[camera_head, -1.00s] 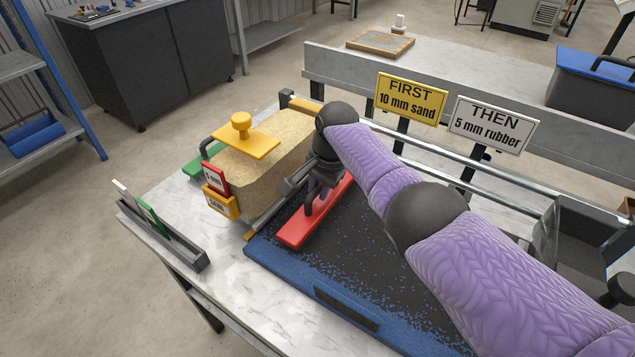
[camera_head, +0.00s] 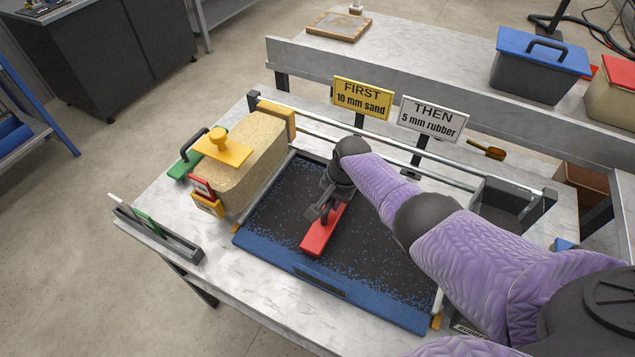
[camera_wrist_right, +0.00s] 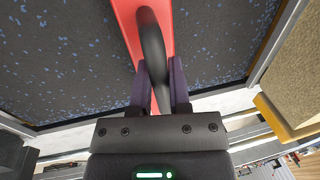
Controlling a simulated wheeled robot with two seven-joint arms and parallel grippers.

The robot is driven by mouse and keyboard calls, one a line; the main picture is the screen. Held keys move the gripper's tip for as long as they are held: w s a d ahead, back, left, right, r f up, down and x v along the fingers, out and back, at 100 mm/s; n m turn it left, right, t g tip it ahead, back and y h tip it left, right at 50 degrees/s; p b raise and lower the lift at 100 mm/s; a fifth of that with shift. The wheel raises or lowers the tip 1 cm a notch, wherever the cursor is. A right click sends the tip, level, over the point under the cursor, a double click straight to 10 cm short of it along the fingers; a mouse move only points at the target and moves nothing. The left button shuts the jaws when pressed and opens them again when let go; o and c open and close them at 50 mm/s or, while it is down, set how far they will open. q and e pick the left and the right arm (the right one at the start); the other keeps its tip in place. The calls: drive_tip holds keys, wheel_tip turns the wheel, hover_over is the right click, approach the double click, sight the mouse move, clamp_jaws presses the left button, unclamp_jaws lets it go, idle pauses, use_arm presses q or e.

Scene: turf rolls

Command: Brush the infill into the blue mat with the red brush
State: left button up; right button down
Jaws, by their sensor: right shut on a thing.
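The red brush (camera_head: 321,235) lies on the blue mat (camera_head: 270,258), around the middle of its width. My right gripper (camera_head: 326,208) is shut on the brush's dark handle; in the right wrist view the fingers (camera_wrist_right: 161,88) close around the black handle above the red brush body (camera_wrist_right: 125,14). Dark infill (camera_head: 280,205) covers most of the mat, with blue specks showing through, more densely toward the front edge. My right forearm hides part of the mat's right side. My left gripper is not in view.
Signs reading FIRST 10 mm sand (camera_head: 362,97) and THEN 5 mm rubber (camera_head: 432,118) stand behind. A grey bin (camera_head: 505,208) sits at the right. A rack (camera_head: 160,235) holds cards at front left.

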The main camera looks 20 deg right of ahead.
drive_tip(key=s+d+p, duration=0.2)
drive_tip(key=s+d, duration=0.1)
drive_tip(key=s+d+p, duration=0.3)
drive_tip(key=s, duration=0.1)
drive_tip(key=shift+s+d+r+p, duration=0.15)
drive_tip(key=shift+r+p, duration=0.05)
drive_tip(key=shift+p, duration=0.15)
drive_tip(key=s+d+p, duration=0.1)
drive_tip(key=s+d, duration=0.3)
drive_tip(key=s, duration=0.1)
drive_tip(key=s+d+p, duration=0.1)
drive_tip(key=s+d, duration=0.1)
drive_tip(key=s, duration=0.1)
drive_tip(key=shift+d+f+p, duration=0.15)
drive_tip(key=shift+d+p, duration=0.2)
drive_tip(key=shift+s+d, duration=0.25)
drive_tip(key=shift+s, duration=0.05)
drive_tip(key=w+a, duration=0.2)
drive_tip(key=w+a+b, duration=0.1)
drive_tip(key=w+a, duration=0.1)
drive_tip(key=w, duration=0.1)
drive_tip(key=shift+a, duration=0.1)
